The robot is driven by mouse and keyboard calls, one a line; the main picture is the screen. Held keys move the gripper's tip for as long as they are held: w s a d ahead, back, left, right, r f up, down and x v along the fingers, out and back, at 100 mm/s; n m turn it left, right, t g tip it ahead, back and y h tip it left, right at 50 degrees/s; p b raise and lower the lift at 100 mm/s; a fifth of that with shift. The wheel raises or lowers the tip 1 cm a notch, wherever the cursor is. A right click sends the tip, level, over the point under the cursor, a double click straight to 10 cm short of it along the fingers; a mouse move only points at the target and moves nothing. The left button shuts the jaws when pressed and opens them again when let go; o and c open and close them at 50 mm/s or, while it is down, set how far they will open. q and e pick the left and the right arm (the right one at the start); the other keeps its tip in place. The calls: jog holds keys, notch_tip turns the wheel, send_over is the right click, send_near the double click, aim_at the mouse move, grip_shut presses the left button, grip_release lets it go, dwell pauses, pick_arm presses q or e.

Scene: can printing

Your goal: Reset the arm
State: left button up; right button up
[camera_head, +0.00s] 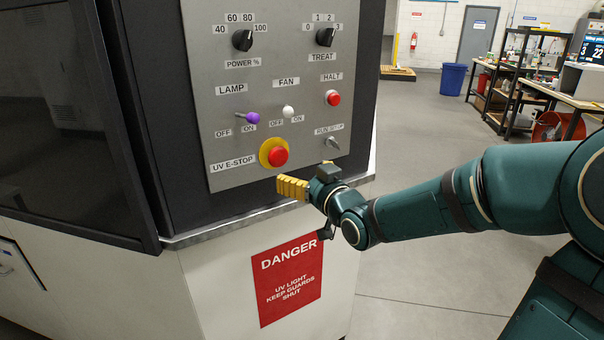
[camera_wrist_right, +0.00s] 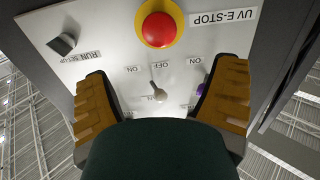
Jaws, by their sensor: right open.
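My right arm (camera_head: 430,205) comes in from the right in the head view. Its gripper (camera_head: 292,187) is in front of the lower edge of the grey control panel (camera_head: 215,90), just below the red UV E-STOP button (camera_head: 278,157). In the right wrist view the gripper (camera_wrist_right: 165,95) has its two yellow fingers spread wide with nothing between them. That view is upside down and shows the E-STOP button (camera_wrist_right: 158,29), the white toggle (camera_wrist_right: 158,94) and part of the purple LAMP toggle (camera_wrist_right: 200,90). I cannot tell whether the fingers touch the panel. My left gripper is not in view.
The panel also carries the RUN/SETUP switch (camera_head: 332,143), a red HALT button (camera_head: 333,98) and two black knobs. A red DANGER sign (camera_head: 288,280) is on the cabinet below. A blue bin (camera_head: 453,79) and shelves (camera_head: 510,90) stand far back. Open floor lies between.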

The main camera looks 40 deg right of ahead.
jog(key=a+f+g+y, duration=0.1)
jog(key=a+f+g, duration=0.45)
jog(key=f, duration=0.75)
jog(key=a+f+g+y, duration=0.25)
jog(key=a+f, duration=0.55)
jog(key=f, duration=0.5)
jog(key=s+a+f+m+g+y, duration=0.1)
jog(key=s+a+f+g, duration=0.7)
jog(key=s+a+f, duration=0.5)
jog(key=s+f, duration=0.3)
jog(key=f, duration=0.2)
jog(key=shift+a+y, duration=0.25)
jog(key=shift+y, duration=0.1)
jog(key=shift+f, duration=0.1)
dwell(1.0)
